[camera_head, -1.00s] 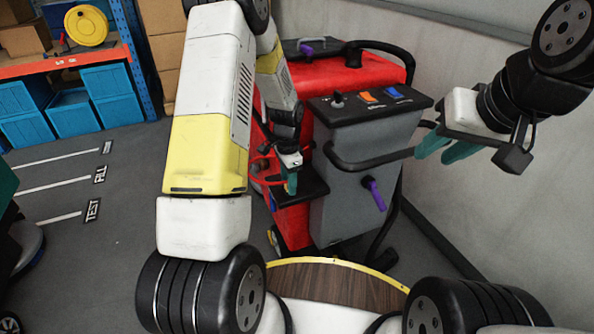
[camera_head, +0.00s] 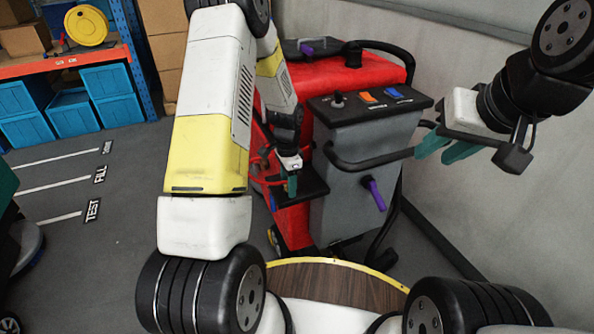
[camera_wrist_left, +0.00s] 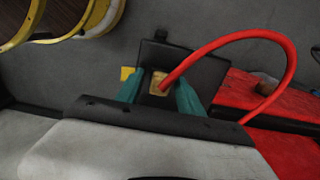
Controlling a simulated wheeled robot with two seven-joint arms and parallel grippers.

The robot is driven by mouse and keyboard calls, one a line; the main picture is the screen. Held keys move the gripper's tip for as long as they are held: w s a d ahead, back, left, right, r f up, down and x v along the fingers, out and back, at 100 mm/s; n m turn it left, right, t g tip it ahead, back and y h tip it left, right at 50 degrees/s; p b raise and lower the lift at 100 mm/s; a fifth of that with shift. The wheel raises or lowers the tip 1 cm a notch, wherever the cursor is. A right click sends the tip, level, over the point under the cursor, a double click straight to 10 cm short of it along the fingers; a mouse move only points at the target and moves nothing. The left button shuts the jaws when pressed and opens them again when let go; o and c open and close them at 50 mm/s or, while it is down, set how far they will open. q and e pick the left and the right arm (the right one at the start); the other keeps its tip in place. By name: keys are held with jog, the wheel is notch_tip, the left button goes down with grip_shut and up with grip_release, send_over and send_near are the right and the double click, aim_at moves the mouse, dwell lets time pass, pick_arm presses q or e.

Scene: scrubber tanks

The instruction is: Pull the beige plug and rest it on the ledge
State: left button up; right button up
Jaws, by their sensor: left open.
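The beige plug (camera_wrist_left: 159,82) shows in the left wrist view, over the black ledge (camera_wrist_left: 207,76), with a red cable (camera_wrist_left: 235,36) running from it to the red machine. My left gripper (camera_wrist_left: 159,92) has its teal fingers on either side of the plug, spread open. Whether the plug touches the ledge is hard to tell. In the head view my left gripper (camera_head: 291,186) is low at the black ledge (camera_head: 315,187), and the plug is too small to make out. My right gripper (camera_head: 445,150) is empty, away to the right, its teal fingers apart.
The red and grey scrubber (camera_head: 360,150) carries a black bar and a purple handle (camera_head: 375,194) right of the ledge. A wall stands at the right.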

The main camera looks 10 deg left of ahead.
pick_arm(q)
jog(key=shift+c, duration=0.3)
grip_shut()
dwell(1.1)
jog(key=o, duration=0.7)
grip_release()
jog(key=shift+c, duration=0.2)
jog(key=shift+r, duration=0.1)
notch_tip(320, 180, up, 8)
jog(key=shift+f, duration=0.2)
